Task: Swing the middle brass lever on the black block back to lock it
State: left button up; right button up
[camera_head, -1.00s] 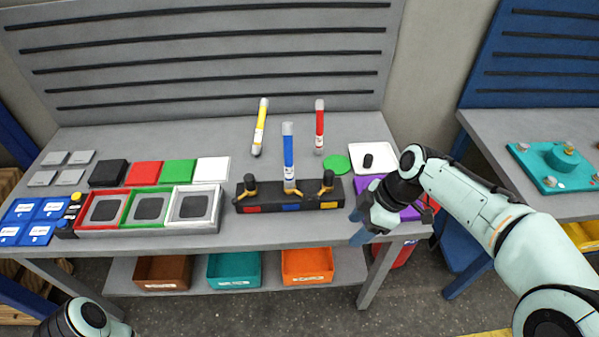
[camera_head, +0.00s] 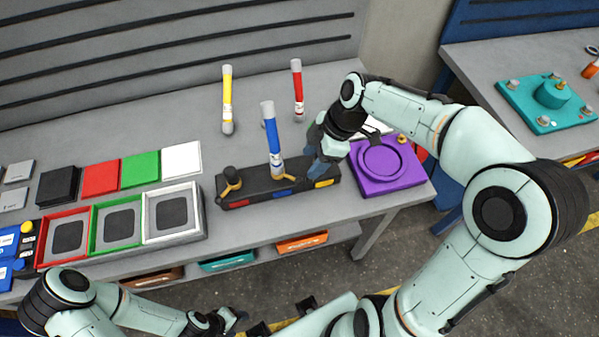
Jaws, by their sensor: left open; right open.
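The black block (camera_head: 262,200) lies near the table's front edge, with red, blue and yellow patches on its front. A blue tube (camera_head: 271,135) stands upright in its middle. The middle brass lever (camera_head: 284,177) shows low at the foot of the blue tube, on the block's top. The left brass lever (camera_head: 231,182) has a dark knob. My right gripper (camera_head: 315,168) is open at the block's right end, with its fingers pointing down, and hides the right lever. I cannot tell whether it touches anything. My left gripper (camera_head: 236,318) is open and empty in front of the table, low in the picture.
A purple fixture (camera_head: 385,165) sits right of the block. Red, green and white framed trays (camera_head: 173,212) are at the left. A yellow tube (camera_head: 227,100) and a red tube (camera_head: 297,90) stand behind. A second table (camera_head: 480,65) with a teal plate (camera_head: 549,102) is at right.

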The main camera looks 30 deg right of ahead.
aim_at(298, 178)
jog(key=x, duration=0.8)
jog(key=shift+w, duration=0.15)
jog(key=shift+c, duration=0.3)
grip_shut()
